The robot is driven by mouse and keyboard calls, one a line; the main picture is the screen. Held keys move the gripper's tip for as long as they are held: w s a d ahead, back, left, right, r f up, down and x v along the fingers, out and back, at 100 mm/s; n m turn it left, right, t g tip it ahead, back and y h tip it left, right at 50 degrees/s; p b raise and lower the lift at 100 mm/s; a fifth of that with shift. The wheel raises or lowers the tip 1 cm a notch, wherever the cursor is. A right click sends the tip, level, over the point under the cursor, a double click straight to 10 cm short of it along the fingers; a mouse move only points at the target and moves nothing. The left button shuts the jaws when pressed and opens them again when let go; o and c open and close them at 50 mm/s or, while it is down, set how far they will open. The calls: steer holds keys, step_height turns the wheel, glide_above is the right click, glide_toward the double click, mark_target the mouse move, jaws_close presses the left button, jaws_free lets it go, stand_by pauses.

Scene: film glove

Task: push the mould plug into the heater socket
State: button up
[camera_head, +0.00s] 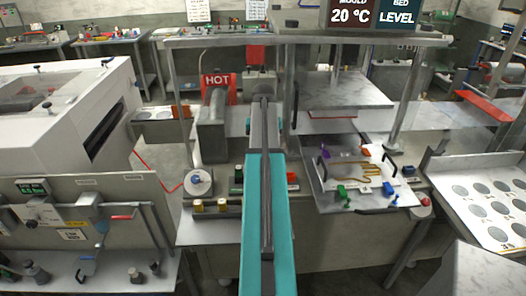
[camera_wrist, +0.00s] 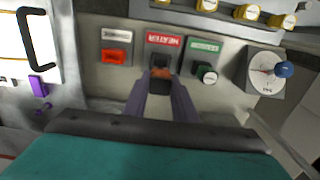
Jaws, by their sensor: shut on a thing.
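In the wrist view, the heater socket (camera_wrist: 161,58) is a dark fitting on the grey panel, below a red label with upside-down lettering. My gripper (camera_wrist: 160,77) is in front of it, its two purple-grey fingers shut on a small orange-brown piece, the mould plug (camera_wrist: 161,73). The plug is lined up closely with the socket's dark opening. I cannot tell whether it touches the socket or is partly inside. In the head view, my teal arm hides the gripper, plug and socket.
A dial (camera_wrist: 265,72) with a blue knob is farther right.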

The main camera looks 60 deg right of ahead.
steer(key=shift+f+b, duration=0.55)
steer(key=shift+f, duration=1.2)
steer(key=shift+p, duration=0.55)
stand_by(1.0)
steer(key=shift+f+b, duration=0.6)
steer(key=shift+f, duration=1.1)
stand_by(0.7)
steer(key=o, duration=1.1)
steer(key=shift+r, duration=0.1)
steer(key=shift+r+p, duration=4.1)
steer(key=shift+r, duration=2.7)
